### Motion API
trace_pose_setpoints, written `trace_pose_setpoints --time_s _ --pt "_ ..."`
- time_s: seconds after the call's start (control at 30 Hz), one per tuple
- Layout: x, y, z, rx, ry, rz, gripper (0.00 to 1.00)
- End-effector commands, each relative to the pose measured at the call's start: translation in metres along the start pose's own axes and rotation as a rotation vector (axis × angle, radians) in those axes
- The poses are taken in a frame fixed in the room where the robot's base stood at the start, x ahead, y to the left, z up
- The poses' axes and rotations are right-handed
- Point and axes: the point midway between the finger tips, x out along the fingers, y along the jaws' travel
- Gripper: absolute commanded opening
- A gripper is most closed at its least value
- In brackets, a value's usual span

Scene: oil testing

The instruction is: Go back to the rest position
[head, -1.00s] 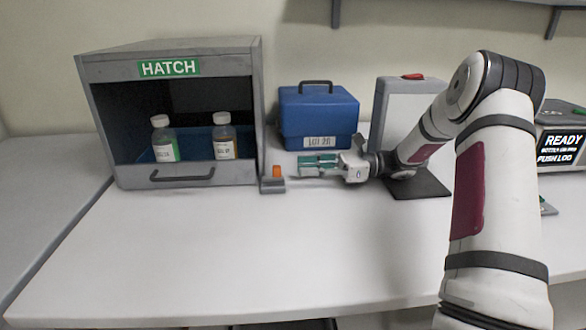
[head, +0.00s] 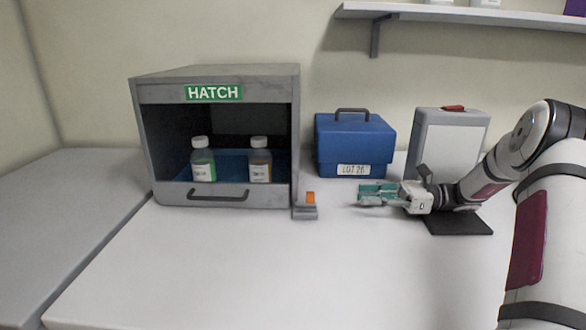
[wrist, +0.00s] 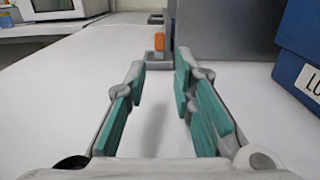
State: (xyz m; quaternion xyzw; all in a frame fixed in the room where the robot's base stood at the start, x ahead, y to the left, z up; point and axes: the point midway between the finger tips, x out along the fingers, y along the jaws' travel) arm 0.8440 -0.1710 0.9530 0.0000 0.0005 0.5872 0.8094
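My gripper (head: 378,194) is held low over the table, right of the hatch and in front of the blue case. In the wrist view my gripper (wrist: 160,88) has its two green-padded fingers apart, with nothing between them. The orange-topped switch (head: 309,203) stands ahead of the fingertips, apart from them; it also shows in the wrist view (wrist: 158,42).
The grey hatch box (head: 142,140) holds two white-capped bottles, one with green (head: 203,162) and one with amber contents (head: 260,162). A blue case (head: 354,138) stands behind my gripper. A grey-white device (head: 448,140) stands by my forearm. The front table (head: 250,270) is clear.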

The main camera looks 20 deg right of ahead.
Motion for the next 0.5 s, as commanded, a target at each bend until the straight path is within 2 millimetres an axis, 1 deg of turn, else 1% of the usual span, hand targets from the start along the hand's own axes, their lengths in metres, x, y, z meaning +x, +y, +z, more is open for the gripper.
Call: trace_pose_setpoints --time_s 0.07,0.17,0.27,0.37,0.4,0.47,0.5 --pt "0.002 0.001 0.001 -0.002 0.004 0.003 0.23" --pt "0.010 0.006 0.006 -0.018 0.030 0.025 0.23" --pt "0.028 0.019 0.016 -0.054 0.090 0.077 0.23" --pt "0.054 0.043 0.030 -0.115 0.184 0.157 0.23" --pt "0.064 0.054 0.035 -0.146 0.227 0.194 0.23" --pt "0.078 0.073 0.043 -0.194 0.291 0.251 0.23" --pt "0.087 0.086 0.047 -0.228 0.334 0.290 0.23"
